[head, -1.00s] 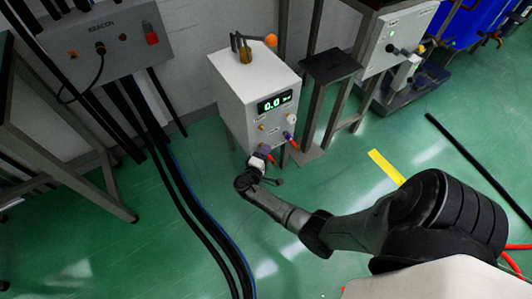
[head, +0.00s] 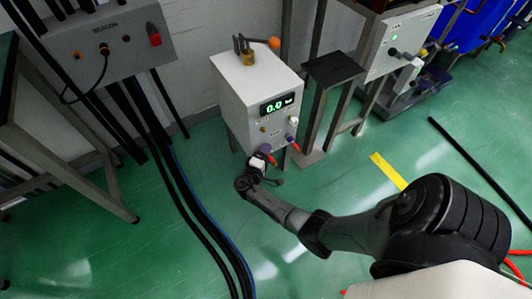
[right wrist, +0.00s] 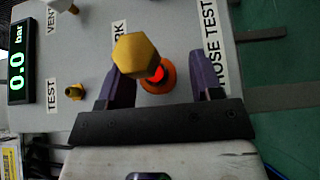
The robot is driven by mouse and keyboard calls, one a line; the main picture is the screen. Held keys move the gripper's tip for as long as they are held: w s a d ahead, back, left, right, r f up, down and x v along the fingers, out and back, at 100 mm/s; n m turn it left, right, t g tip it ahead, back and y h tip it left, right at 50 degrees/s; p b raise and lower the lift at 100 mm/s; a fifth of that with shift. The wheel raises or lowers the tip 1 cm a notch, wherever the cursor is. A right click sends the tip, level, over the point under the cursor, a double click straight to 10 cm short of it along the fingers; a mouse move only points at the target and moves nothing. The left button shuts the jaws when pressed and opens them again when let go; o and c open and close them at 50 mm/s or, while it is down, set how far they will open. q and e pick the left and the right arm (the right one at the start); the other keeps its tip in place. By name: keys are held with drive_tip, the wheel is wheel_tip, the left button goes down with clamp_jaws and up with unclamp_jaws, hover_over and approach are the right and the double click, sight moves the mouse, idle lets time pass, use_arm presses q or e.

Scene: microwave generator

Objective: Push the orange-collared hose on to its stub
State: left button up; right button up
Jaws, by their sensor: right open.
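The test box (head: 250,90) is a pale cabinet with a green 0.0 bar display. My right gripper (right wrist: 160,85) is open, its two purple fingers pointing at the box front. In the right wrist view a brass hex fitting (right wrist: 135,52) stands out between the fingers, nearer the left one. Just behind it an orange ring (right wrist: 158,78) with a glowing red centre also lies between the fingers. I cannot tell whether this ring is the hose collar. In the head view my right gripper (head: 262,158) is at the lower front of the box. The left gripper is not in view.
A smaller brass fitting (right wrist: 75,92) and a white-handled valve (right wrist: 62,6) stick out of the panel. Black cables (head: 190,200) run along the floor at left. A dark stand (head: 333,68) is right of the box. Green floor is open in front.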

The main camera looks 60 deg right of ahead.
drive_tip(key=shift+a+p, duration=0.3)
drive_tip(key=shift+a, duration=0.2)
drive_tip(key=a+p, duration=0.3)
drive_tip(key=a, duration=1)
drive_tip(key=shift+s, duration=0.45)
drive_tip(key=shift+d, duration=0.1)
